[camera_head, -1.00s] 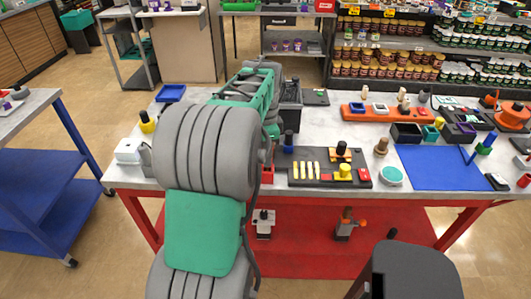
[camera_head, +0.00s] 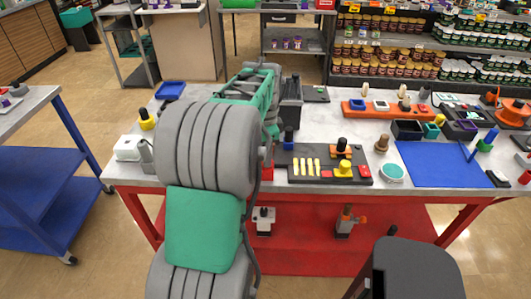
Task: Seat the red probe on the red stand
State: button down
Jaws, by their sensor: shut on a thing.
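My arm, in grey and green segments, reaches over the left part of the table and covers much of it. My gripper is not visible; it appears hidden behind the arm. I cannot make out the red probe. A small red block (camera_head: 268,171) shows just right of my arm, partly covered by it; I cannot tell whether it is the red stand. Another small red piece (camera_head: 524,178) lies at the table's right edge, too small to identify.
A dark tray (camera_head: 325,176) with yellow pieces sits right of the arm. A blue mat (camera_head: 440,170) lies farther right, with a teal-topped round dish (camera_head: 392,173) beside it. An orange board (camera_head: 365,113) is behind. A white box (camera_head: 128,148) stands at left.

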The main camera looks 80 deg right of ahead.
jog(key=c, duration=1)
grip_release()
jog(key=shift+c, duration=0.2)
jog(key=shift+r+p, duration=3.35)
jog(key=shift+r, duration=1.15)
